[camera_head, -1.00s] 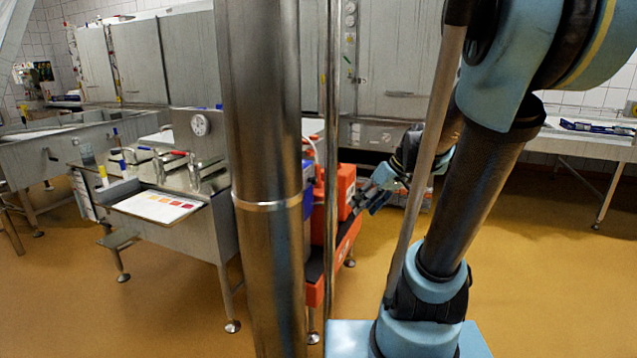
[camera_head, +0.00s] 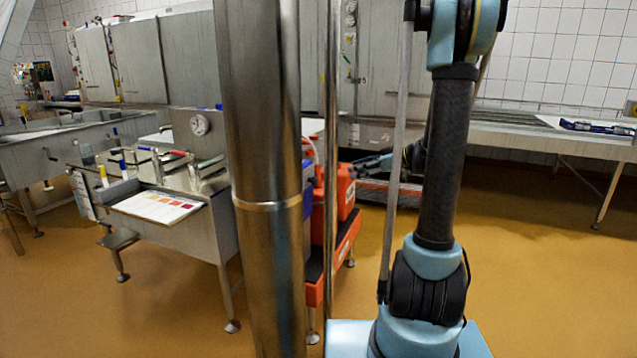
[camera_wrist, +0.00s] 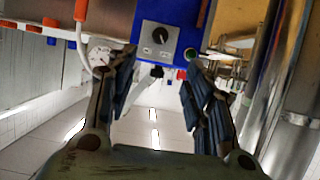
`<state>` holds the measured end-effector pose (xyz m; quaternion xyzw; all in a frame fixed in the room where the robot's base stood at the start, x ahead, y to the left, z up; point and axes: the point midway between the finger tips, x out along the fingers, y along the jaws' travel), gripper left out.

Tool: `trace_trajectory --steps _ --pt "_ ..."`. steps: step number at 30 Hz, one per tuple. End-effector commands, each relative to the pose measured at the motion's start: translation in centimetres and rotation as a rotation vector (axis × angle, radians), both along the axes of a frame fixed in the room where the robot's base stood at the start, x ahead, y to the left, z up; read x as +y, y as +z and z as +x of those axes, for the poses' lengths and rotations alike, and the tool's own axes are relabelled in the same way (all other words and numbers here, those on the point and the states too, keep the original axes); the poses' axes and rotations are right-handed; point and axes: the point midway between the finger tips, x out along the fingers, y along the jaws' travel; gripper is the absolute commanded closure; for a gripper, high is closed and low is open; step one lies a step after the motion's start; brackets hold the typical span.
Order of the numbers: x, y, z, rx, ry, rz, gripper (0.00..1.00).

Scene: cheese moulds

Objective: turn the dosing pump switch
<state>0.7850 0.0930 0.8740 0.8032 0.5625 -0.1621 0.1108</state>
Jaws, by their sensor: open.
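The dosing pump (camera_wrist: 204,14) shows in the wrist view as a blue housing with a grey front panel. Its switch, a round black knob (camera_wrist: 160,35), sits on that panel at the top middle. My gripper (camera_wrist: 157,76) is open and empty. Its two dark fingers lie below the panel in the picture, one to each side of the knob, with the knob clear between them. I cannot tell how far the fingertips are from the panel. In the head view my gripper (camera_head: 374,165) is beside the orange container, and a steel post largely hides the blue pump (camera_head: 308,190).
An orange container (camera_head: 345,190) stands on a red cart (camera_head: 347,246). The thick steel post (camera_head: 265,180) and a thinner pole stand in front of it. A steel bench (camera_head: 190,170) with pens and a colour card is at left. Yellow floor is open at right.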

Motion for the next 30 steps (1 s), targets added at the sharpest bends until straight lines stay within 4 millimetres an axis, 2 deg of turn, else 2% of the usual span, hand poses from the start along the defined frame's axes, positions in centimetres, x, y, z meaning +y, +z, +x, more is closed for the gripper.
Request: trace_trajectory --steps 8,30 --pt "2.3 -1.0 0.9 -0.005 0.005 0.001 0.53" --pt "13.0 -5.7 4.7 -0.004 0.005 0.001 0.53"
